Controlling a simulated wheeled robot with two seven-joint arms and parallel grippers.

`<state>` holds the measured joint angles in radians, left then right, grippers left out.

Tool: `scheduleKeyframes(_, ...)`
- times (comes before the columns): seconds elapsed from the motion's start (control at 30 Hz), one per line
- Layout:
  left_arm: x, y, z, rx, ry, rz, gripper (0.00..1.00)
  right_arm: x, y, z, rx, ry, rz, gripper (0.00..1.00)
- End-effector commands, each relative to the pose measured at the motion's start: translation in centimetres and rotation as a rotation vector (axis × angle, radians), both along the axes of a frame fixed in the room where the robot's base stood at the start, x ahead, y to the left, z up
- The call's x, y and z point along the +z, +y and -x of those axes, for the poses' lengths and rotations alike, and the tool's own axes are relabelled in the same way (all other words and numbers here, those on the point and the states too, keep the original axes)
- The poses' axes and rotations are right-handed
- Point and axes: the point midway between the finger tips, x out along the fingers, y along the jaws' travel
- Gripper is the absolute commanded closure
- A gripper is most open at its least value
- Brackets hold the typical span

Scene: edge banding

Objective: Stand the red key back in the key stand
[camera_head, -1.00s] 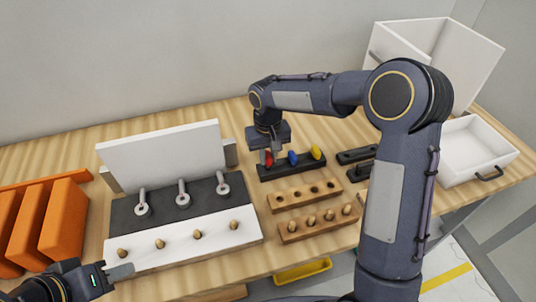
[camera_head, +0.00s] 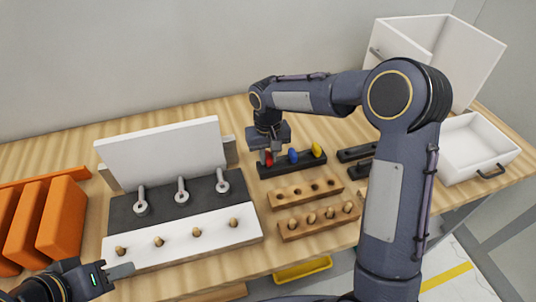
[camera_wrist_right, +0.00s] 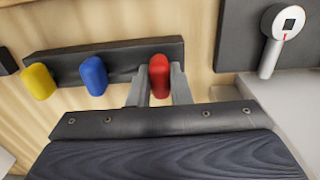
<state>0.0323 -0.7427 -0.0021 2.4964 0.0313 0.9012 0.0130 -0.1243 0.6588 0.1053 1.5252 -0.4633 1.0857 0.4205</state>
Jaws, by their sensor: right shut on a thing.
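The red key (camera_wrist_right: 159,76) is between the fingers of my right gripper (camera_wrist_right: 159,88), which is shut on it. In the head view the red key (camera_head: 268,158) is at the left end of the black key stand (camera_head: 292,166), mostly behind the right gripper (camera_head: 268,150). The blue key (camera_head: 293,156) and the yellow key (camera_head: 317,150) stand upright in the stand to its right. The wrist view shows the red key at the end of the stand (camera_wrist_right: 120,55); its lower part is hidden. My left gripper (camera_head: 122,270) is at the lower left, apart from the keys; its jaw gap is unclear.
A white and black fixture (camera_head: 185,240) with dials and wooden pegs stands left of the key stand. Wooden peg blocks (camera_head: 305,193) lie in front of the stand. Orange panels (camera_head: 62,215) stand at far left. A white drawer (camera_head: 478,148) is at right.

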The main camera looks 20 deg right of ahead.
Motion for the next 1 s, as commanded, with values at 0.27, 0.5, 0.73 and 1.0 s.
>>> scheduleKeyframes(0.27, -0.30, 0.00, -0.01, 0.000, 0.000, 0.000, 0.62, -0.39, 0.01, 0.01, 0.000, 0.000, 0.000, 1.00)
scheduleKeyframes(0.5, -0.51, 0.00, 0.00, 0.000, 0.000, 0.000, 0.62, -0.68, 0.02, 0.01, 0.000, 0.000, 0.000, 1.00)
scheduleKeyframes(0.73, -0.63, 0.00, 0.00, 0.000, 0.000, 0.000, 0.62, -0.84, 0.02, 0.00, 0.000, 0.000, 0.000, 1.00)
scheduleKeyframes(1.0, -0.61, 0.00, 0.01, 0.000, 0.000, 0.000, 0.62, -0.83, 0.01, 0.00, 0.000, 0.000, 0.000, 0.75)
